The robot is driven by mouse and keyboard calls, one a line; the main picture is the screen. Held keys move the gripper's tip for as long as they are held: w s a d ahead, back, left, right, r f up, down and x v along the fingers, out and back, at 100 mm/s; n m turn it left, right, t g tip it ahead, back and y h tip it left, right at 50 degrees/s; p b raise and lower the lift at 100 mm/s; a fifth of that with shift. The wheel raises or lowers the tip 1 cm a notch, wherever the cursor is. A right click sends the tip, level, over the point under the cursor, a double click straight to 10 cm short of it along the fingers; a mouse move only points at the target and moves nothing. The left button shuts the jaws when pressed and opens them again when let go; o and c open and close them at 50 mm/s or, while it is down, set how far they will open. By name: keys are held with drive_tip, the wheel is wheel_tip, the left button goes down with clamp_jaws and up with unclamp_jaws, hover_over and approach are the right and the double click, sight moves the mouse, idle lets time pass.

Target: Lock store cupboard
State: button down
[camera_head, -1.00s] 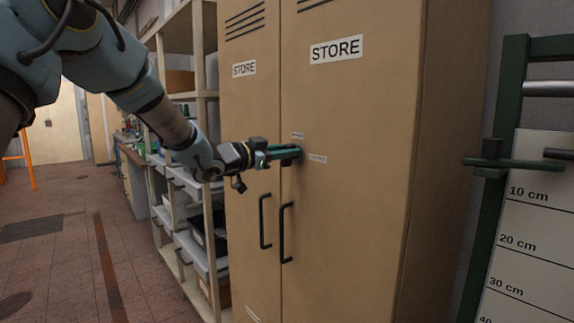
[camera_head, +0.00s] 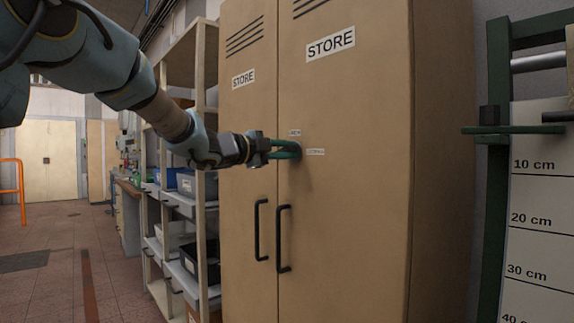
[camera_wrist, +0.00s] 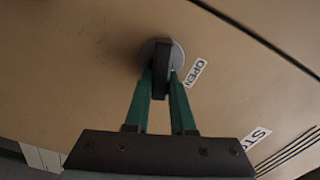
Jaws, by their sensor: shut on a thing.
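The tan store cupboard (camera_head: 350,230) has two closed doors with STORE signs. My gripper (camera_head: 288,149) is at the right door near the seam, above the black handles (camera_head: 283,238). In the wrist view its green fingers (camera_wrist: 161,88) are shut on a dark lock knob (camera_wrist: 161,65) set on a round grey plate (camera_wrist: 177,52). A small OPEN label (camera_wrist: 196,72) is beside the plate. The knob's bar lies at an angle to the door seam. In the head view a second small label (camera_head: 315,152) is right of the knob, too small to read surely; the fingers mostly hide the knob.
An open shelf rack (camera_head: 205,215) with bins stands close on the left, beside my arm. A green frame with a centimetre-scale board (camera_head: 540,215) stands on the right. The floor (camera_head: 50,285) at the left is clear, with an orange rail (camera_head: 20,190) farther back.

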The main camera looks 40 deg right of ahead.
drive_tip(key=shift+f+m+b, duration=0.2)
drive_tip(key=shift+m+b, duration=0.6)
drive_tip(key=shift+f+m+b, duration=0.15)
drive_tip(key=shift+m+b, duration=0.6)
drive_tip(key=shift+m, duration=0.05)
drive_tip(key=c, duration=0.8)
unclamp_jaws()
drive_tip(key=shift+o, duration=0.2)
drive_tip(key=shift+a, duration=0.1)
drive_tip(key=a+b, duration=0.1)
drive_tip(key=a, duration=0.9)
drive_tip(key=shift+w+a+b, duration=0.25)
drive_tip(key=shift+a+b, duration=0.05)
